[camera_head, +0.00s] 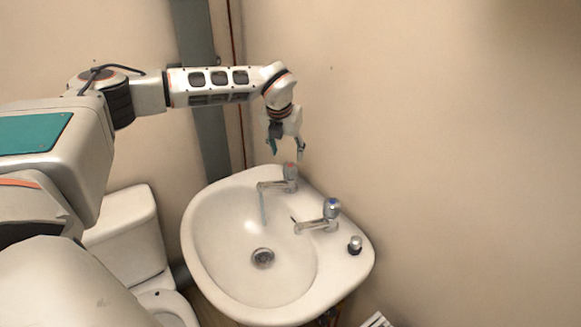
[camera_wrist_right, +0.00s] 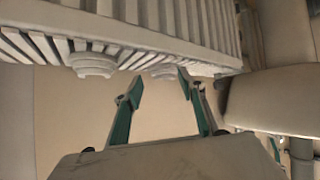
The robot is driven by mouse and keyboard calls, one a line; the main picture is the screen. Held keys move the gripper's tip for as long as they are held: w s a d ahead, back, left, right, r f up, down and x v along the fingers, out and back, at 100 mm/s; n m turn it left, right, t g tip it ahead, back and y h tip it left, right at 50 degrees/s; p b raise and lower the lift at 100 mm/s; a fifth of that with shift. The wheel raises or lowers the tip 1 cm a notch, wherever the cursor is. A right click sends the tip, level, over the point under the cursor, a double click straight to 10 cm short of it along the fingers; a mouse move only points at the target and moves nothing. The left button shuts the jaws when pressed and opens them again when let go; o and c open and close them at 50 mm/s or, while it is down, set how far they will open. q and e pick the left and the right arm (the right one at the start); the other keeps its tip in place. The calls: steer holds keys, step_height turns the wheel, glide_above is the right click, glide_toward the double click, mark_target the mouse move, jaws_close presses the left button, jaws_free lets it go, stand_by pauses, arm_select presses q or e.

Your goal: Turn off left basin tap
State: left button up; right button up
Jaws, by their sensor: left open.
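The white basin (camera_head: 214,262) stands against the wall in the head view. Its left tap (camera_head: 289,178) has a red mark on top, and a thin stream of water (camera_head: 263,207) falls from its spout. The right tap (camera_head: 331,210) has a blue mark, and no clear stream shows below it. My left gripper (camera_head: 286,151) is open and points down just above the left tap's handle, with its fingers apart and nothing between them. My right gripper (camera_wrist_right: 159,82) shows in the right wrist view, open and empty.
A small chrome fitting (camera_head: 355,244) stands on the basin's right rim. A white toilet (camera_head: 130,238) is left of the basin. A grey vertical pipe (camera_head: 213,130) runs up the wall behind. A white ribbed radiator (camera_wrist_right: 150,20) is close beyond my right gripper.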

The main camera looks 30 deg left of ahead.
mark_target(290, 165)
arm_select(q)
steer(key=shift+n, duration=0.6)
steer(key=x, duration=0.8)
steer(key=shift+d, duration=0.4)
steer(key=c, duration=1.1)
